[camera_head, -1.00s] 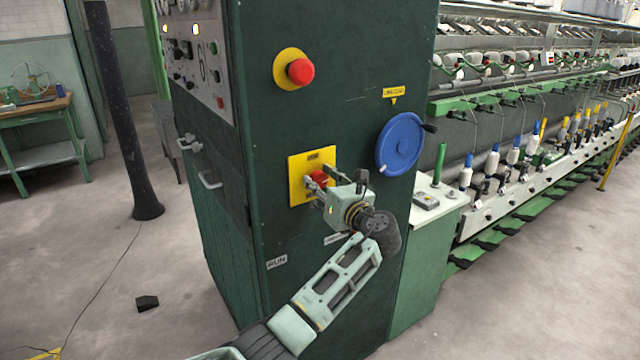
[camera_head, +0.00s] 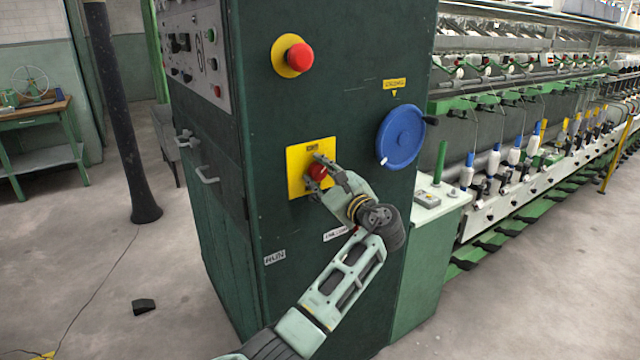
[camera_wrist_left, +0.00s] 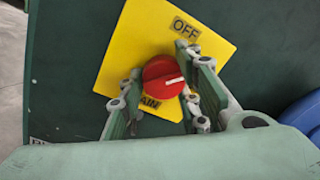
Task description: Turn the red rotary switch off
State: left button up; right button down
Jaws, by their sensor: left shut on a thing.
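The red rotary switch (camera_head: 317,172) sits on a yellow plate (camera_head: 297,188) on the front of the dark green cabinet. My left gripper (camera_head: 322,176) reaches it from the lower right, its fingers on either side of the knob. In the left wrist view the red knob (camera_wrist_left: 160,70) is between the two fingers (camera_wrist_left: 165,90), shut on it. A white mark on the knob points right. The OFF label (camera_wrist_left: 185,28) is above the knob; a label ending in "AIN" is partly covered below. My right gripper is not in view.
A red push button (camera_head: 299,57) is above the switch. A blue handwheel (camera_head: 401,137) is on the cabinet (camera_head: 350,110) to the right of my gripper. Spinning machinery (camera_head: 530,130) runs off to the right. Floor at left is mostly clear.

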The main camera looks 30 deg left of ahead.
pick_arm(q)
jog(key=n+b, duration=0.2)
jog(key=f+n+b, duration=0.1)
jog(key=n+b, duration=0.3)
jog(key=shift+w+f+n+g, duration=0.1)
jog(key=shift+f+n+g, duration=0.2)
jog(key=shift+w+r+n+b, duration=0.1)
jog(key=shift+n+b, duration=1.1)
jog(key=shift+n, duration=0.4)
jog(key=shift+r, duration=0.1)
jog(key=o, duration=1)
jog(key=shift+c, duration=0.2)
jog(key=shift+o, duration=0.5)
jog(key=shift+r, duration=0.15)
jog(key=shift+d, duration=0.1)
jog(key=v, duration=1.2)
jog(key=shift+f, duration=0.2)
